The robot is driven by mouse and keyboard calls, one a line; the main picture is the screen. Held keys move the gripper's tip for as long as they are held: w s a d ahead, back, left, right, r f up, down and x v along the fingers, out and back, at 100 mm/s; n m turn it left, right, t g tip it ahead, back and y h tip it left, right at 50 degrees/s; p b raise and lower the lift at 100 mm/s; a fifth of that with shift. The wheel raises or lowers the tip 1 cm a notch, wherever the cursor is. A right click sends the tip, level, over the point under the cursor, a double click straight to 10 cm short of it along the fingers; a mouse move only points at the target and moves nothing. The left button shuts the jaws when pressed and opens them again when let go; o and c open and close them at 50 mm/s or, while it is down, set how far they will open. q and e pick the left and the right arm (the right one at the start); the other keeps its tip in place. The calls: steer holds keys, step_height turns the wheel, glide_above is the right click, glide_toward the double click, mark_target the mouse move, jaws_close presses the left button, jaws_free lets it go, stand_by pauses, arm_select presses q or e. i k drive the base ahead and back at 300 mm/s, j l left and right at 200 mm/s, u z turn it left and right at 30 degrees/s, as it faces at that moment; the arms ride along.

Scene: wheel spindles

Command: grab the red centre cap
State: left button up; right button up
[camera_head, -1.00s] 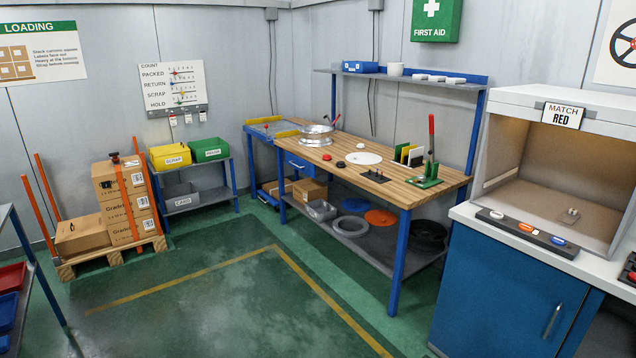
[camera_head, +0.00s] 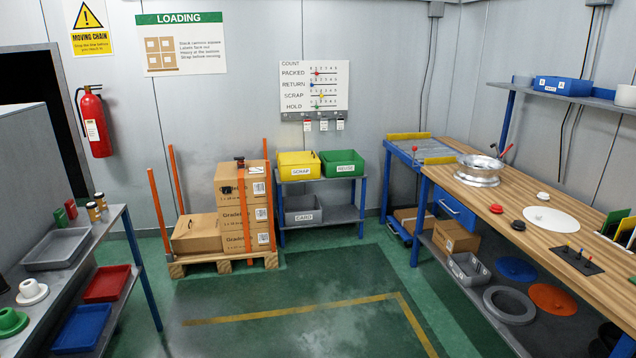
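A small red cap (camera_head: 496,209) lies on the wooden workbench (camera_head: 475,197) at the right, in front of the silver wheel rim. A black cap (camera_head: 518,225) lies just nearer to me, and a white cap (camera_head: 543,196) lies further right, beside a white disc (camera_head: 550,220). All three are small and apart from each other. Neither of my grippers is in view.
A silver wheel rim (camera_head: 480,170) sits on the bench's far end. A grey shelf unit (camera_head: 85,240) with trays stands at the left. A pallet (camera_head: 222,262) with cartons is at the back. The green floor between is clear.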

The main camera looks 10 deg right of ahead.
mark_target(496, 208)
steer(key=i+z, duration=0.25)
steer(key=i, duration=0.3)
steer(key=i+j+z, duration=0.2)
steer(key=i, duration=0.35)
steer(key=i+j+z, duration=0.1)
steer(key=i+z, duration=0.15)
steer(key=i, duration=0.3)
